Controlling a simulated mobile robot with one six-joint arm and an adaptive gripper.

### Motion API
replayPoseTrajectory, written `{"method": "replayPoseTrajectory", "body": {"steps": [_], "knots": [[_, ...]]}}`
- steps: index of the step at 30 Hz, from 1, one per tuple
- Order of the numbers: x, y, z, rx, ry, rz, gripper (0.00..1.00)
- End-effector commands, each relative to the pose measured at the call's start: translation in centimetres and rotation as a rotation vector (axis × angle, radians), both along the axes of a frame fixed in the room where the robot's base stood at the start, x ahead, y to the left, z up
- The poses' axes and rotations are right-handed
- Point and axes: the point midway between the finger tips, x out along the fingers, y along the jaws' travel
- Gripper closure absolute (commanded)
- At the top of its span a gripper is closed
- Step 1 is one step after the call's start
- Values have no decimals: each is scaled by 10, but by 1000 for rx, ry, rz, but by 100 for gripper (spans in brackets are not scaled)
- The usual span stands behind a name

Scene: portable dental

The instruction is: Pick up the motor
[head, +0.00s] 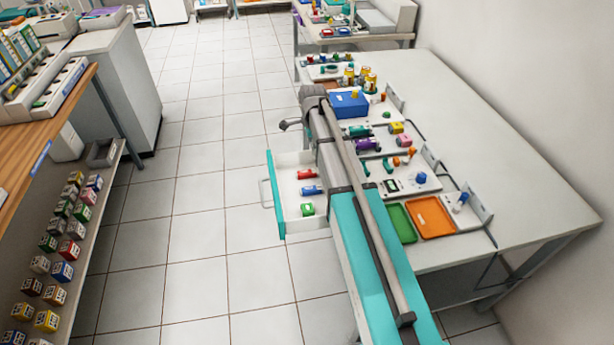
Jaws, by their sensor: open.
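I cannot tell for sure which item is the motor; the items are small in this head view. A dark green cylinder with a purple part (359,131) and a purple cylinder (368,146) lie on the white trays of the worktop. The long grey and teal structure in the middle hides part of the worktop's near edge.
The white worktop (455,110) holds a blue box (348,104), yellow jars (366,79), a green tray (400,223) and an orange tray (429,217). A shelf (88,235) of small boxes stands at left. The tiled floor (200,180) between is clear.

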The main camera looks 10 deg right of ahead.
Motion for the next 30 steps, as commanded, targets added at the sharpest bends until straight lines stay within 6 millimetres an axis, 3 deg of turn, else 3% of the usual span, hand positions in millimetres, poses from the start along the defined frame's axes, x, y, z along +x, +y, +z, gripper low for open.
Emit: {"method": "replayPoseTrajectory", "body": {"steps": [30], "knots": [[0,-2,-77,0,0,-1,17]]}}
